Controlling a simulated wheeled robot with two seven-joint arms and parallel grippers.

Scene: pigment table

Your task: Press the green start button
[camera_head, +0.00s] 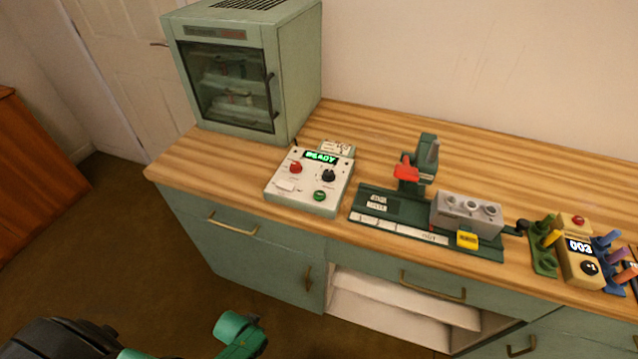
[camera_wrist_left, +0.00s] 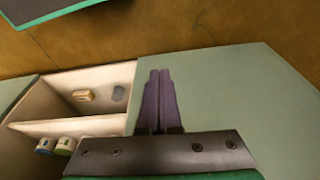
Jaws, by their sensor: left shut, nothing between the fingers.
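The green start button (camera_head: 319,196) sits at the front right of a pale control box (camera_head: 308,181) on the wooden counter. The box's display (camera_head: 321,157) reads READY in green. A red knob (camera_head: 296,168) and a black knob (camera_head: 328,176) are on the same panel. In the left wrist view my left gripper (camera_wrist_left: 160,72) is shut and empty, in front of a green cabinet surface and a pale open compartment. The start button is not seen in that view. My left gripper's fingers are not seen in the head view, and my right gripper is not in view.
A green oven-like cabinet (camera_head: 246,65) stands behind the box. To its right are a dark green press fixture (camera_head: 400,215) and a yellow counter unit (camera_head: 578,262) reading 003. The wrist view's open compartment (camera_wrist_left: 35,103) holds several small items. Bare counter lies behind the fixture.

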